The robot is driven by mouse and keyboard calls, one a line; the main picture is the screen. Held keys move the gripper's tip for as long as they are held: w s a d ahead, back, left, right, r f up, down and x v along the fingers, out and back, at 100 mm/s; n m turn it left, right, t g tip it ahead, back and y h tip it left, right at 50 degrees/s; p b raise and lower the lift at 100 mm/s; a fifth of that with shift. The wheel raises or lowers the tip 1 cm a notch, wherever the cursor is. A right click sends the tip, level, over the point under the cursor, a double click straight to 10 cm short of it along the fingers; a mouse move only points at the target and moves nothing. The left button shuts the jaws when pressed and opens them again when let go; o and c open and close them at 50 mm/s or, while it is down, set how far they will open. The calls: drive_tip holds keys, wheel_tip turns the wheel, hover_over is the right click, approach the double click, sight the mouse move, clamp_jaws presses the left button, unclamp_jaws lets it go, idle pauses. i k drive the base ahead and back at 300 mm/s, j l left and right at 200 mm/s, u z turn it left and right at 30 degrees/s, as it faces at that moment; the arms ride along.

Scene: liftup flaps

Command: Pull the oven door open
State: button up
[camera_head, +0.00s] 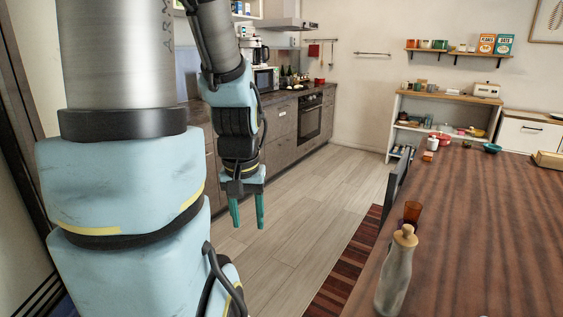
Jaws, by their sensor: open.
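The oven (310,117) is built into the row of kitchen cabinets along the left wall, in the back part of the room. Its dark door looks shut, and it is seen at a steep angle. My gripper (247,222) hangs downward in front of the nearer cabinets, well short of the oven and apart from it. Its two green fingers are spread with nothing between them.
A long wooden table (480,230) fills the right side, with a bottle (396,272) and an orange cup (412,212) near its left edge. A chair (398,180) stands at that edge. Wooden floor (315,197) lies clear between cabinets and table, with a striped rug (348,268).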

sight(308, 114)
drive_tip(key=i+j, duration=0.35)
drive_tip(key=i, duration=0.15)
drive_tip(key=i+j+u, duration=0.15)
drive_tip(key=i+j, duration=0.15)
drive_tip(key=i, duration=0.2)
drive_tip(key=i+l+z, duration=0.1)
drive_tip(key=i+z, duration=0.6)
drive_tip(key=i, duration=0.25)
drive_tip(key=i+j+z, duration=0.2)
drive_tip(key=i+z, duration=0.3)
drive_tip(key=i, duration=1.95)
drive_tip(key=i+l+u, duration=0.1)
drive_tip(key=i+u, duration=0.3)
drive_tip(key=i+l+u, duration=0.3)
drive_tip(key=i+u, duration=0.15)
drive_tip(key=i+l+u, duration=0.85)
drive_tip(key=l, duration=0.2)
drive_tip(key=i+l+u, duration=0.2)
drive_tip(key=l+u, duration=0.2)
drive_tip(key=l, duration=0.2)
drive_tip(key=i+l+u, duration=0.15)
drive_tip(key=l+u, duration=0.3)
drive_tip(key=l, duration=0.2)
